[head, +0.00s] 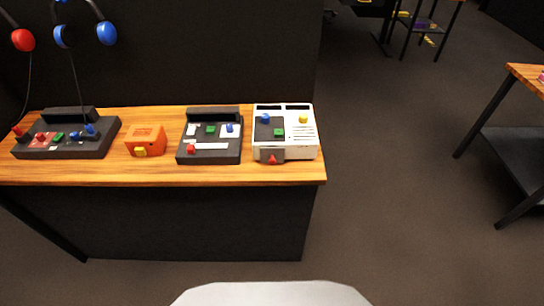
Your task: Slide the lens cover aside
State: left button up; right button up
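I cannot make out a lens cover for certain at this size. A white panel (300,135) stands at the right end of the wooden bench, with a grey section, a blue, a green and a yellow knob and a red piece (272,160) at its front. A dark panel (209,154) beside it has coloured buttons and a white strip. An orange box (145,138) has a yellow part on its front. A wider dark panel (70,147) with several coloured controls is at the left. Neither of my grippers is in view.
The wooden bench (165,174) has a bare strip along its front edge and stands against a dark wall. Red and blue round pieces (106,33) are at the upper left. Another table (525,76) is at the far right, with open floor between.

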aim_at(271, 155)
jog(key=z, duration=1.15)
jog(key=k, duration=0.9)
jog(key=u, duration=1.85)
jog(key=i, duration=0.5)
jog(key=z, duration=0.05)
